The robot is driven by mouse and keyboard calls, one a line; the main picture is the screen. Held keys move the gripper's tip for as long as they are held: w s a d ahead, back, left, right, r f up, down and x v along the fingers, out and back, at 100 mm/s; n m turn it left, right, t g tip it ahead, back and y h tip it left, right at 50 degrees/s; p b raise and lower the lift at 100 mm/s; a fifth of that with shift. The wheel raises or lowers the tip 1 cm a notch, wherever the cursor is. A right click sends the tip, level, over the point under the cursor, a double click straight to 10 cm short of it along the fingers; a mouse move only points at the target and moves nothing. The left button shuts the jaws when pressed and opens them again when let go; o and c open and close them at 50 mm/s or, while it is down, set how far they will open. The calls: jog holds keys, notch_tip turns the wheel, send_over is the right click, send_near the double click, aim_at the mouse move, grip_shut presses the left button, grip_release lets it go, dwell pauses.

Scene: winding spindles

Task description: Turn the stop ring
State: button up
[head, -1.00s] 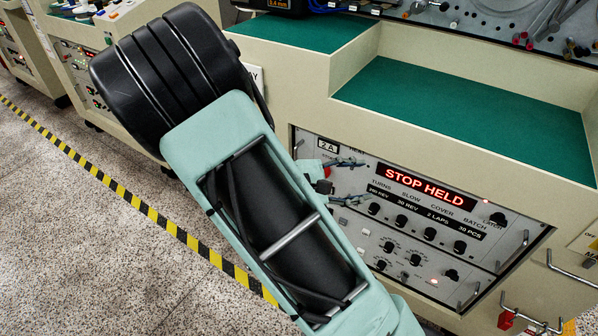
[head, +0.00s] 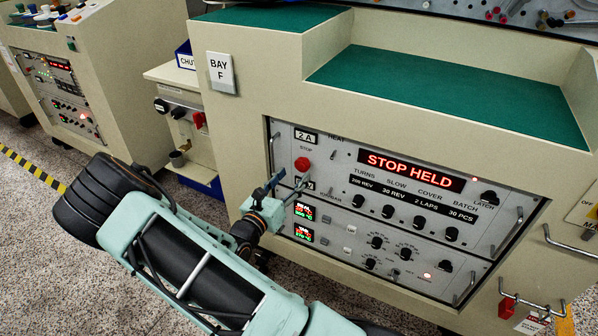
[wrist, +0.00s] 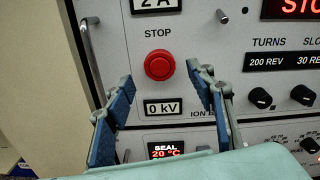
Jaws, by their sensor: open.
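The red stop button with its round ring (head: 302,164) sits on the upper left of the grey control panel, under the label STOP. In the wrist view the red stop ring (wrist: 159,65) is ahead of my fingertips and slightly above the middle between them. My gripper (head: 289,183) is open and empty, just below and left of the button. In the wrist view my gripper (wrist: 158,75) shows its two blue-padded fingers spread apart, with the 0 kV readout (wrist: 163,108) between them. The fingers appear clear of the ring. The display (head: 409,171) reads STOP HELD.
A metal handle (wrist: 91,62) stands out left of the button. Several black knobs (head: 388,210) fill the panel to the right. Small SEAL readouts (head: 303,212) lie below. The green-topped bench (head: 450,100) overhangs above. A small cabinet (head: 184,130) stands to the left.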

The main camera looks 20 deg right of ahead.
aim_at(301, 167)
jog(key=b+x, duration=0.1)
jog(key=x, duration=0.4)
jog(key=c, duration=1.2)
jog(key=shift+o, duration=0.2)
